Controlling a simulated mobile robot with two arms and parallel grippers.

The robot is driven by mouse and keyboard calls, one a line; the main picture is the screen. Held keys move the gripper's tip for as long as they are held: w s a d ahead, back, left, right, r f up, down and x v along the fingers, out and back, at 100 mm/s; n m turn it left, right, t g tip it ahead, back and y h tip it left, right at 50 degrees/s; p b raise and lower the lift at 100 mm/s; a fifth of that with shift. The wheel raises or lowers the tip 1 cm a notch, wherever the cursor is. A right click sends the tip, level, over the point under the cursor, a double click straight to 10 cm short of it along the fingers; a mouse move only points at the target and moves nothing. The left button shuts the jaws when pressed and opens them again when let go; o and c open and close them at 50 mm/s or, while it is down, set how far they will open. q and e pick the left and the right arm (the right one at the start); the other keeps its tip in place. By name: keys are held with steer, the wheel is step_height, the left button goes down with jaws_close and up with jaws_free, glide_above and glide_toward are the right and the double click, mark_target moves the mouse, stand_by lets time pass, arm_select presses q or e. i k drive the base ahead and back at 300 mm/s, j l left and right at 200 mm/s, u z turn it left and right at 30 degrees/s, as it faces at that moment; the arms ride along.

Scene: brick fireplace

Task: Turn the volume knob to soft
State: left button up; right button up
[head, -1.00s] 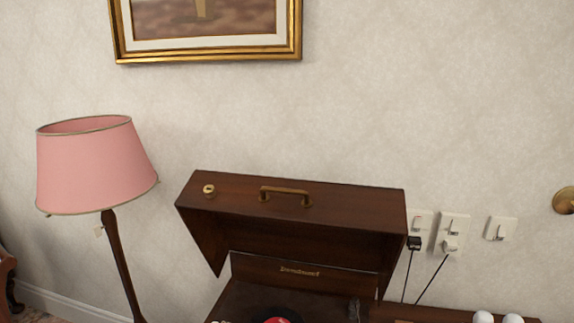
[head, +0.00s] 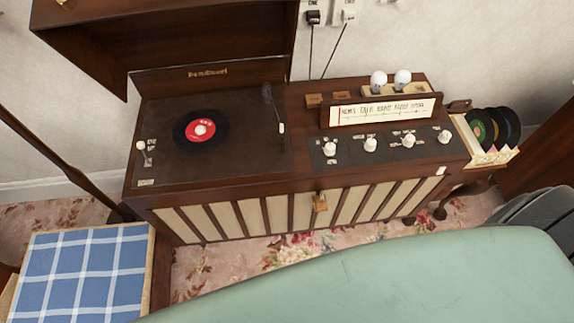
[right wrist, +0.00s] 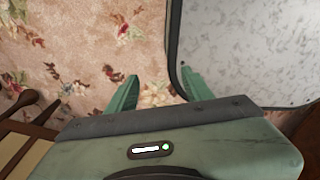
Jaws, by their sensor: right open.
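A wooden radiogram (head: 215,190) stands against the wall in the head view, its lid raised. Several white knobs sit in a row on its dark control panel, among them a left one (head: 330,149), a second (head: 370,144), a third (head: 408,139) and a rightmost one (head: 444,137). Their labels are too small to read, so I cannot tell which is the volume knob. My right gripper (right wrist: 159,76) is open and empty in the right wrist view, above the floral carpet. It does not touch any knob. My left gripper is not in view.
A turntable with a red-labelled record (head: 200,130) fills the radiogram's left half. Two white bulbs (head: 390,81) stand at its back. Records in a rack (head: 490,130) stand at its right. A blue checked cloth (head: 80,270) is at lower left. Carpet (head: 225,275) lies in front.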

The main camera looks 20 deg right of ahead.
mark_target(408, 142)
steer(key=z, duration=1.65)
